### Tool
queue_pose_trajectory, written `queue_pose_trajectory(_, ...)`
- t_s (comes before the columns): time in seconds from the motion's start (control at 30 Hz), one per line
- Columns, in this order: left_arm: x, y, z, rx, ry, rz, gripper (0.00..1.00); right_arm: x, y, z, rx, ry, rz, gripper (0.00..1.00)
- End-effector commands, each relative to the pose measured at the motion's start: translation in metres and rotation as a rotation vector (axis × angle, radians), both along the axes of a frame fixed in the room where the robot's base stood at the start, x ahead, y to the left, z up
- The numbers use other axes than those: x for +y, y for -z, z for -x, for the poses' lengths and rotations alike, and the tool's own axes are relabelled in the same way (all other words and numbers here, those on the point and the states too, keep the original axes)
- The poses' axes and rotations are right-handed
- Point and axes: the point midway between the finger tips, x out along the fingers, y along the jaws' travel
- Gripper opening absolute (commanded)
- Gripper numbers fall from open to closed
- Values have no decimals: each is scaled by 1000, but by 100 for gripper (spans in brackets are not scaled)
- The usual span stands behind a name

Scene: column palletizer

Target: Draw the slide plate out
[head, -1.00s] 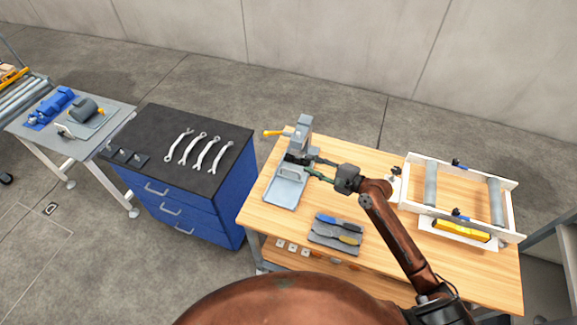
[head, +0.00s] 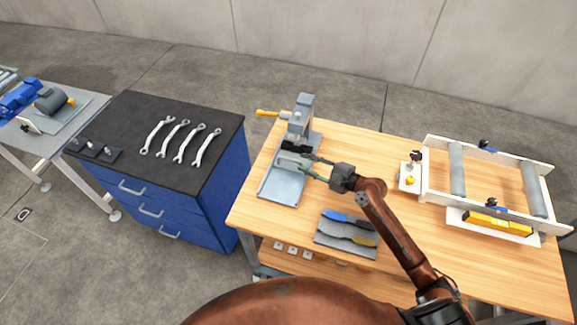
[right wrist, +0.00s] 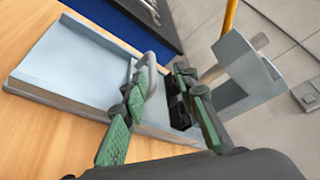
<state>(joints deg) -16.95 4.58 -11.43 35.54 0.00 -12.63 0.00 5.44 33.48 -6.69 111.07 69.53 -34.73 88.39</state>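The slide plate (head: 281,185) is a pale blue-grey tray with a raised rim, lying on the wooden bench in front of a grey upright fixture (head: 303,112) with a yellow lever. In the right wrist view the plate (right wrist: 75,62) fills the left, and a grey loop handle (right wrist: 152,88) stands at its near end. My right gripper (head: 303,160) is over the plate's fixture end. Its fingers are apart in the right wrist view (right wrist: 163,100), with the handle between them, close to the left finger. Contact cannot be told. My left gripper is not in view.
A grey mat (head: 345,238) with blue and yellow handled tools lies near the front edge. A white roller frame (head: 490,185) with a yellow level stands at right. A blue cabinet (head: 180,185) with several wrenches on top stands left of the bench.

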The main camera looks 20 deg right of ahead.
Motion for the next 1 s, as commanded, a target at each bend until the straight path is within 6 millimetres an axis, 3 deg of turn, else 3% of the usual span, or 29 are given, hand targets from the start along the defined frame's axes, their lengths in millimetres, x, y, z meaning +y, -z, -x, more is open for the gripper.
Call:
queue_pose_trajectory(0.03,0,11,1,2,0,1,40,0,12,0,2,0,1,27)
queue_pose_trajectory(0.13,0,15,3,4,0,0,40,0,18,-1,3,0,1,27)
queue_pose_trajectory(0.27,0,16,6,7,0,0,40,3,20,-5,3,0,0,27)
queue_pose_trajectory(0.7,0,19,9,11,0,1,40,40,32,-53,3,1,1,27)
queue_pose_trajectory(1.0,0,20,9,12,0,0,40,47,35,-61,4,1,1,27)
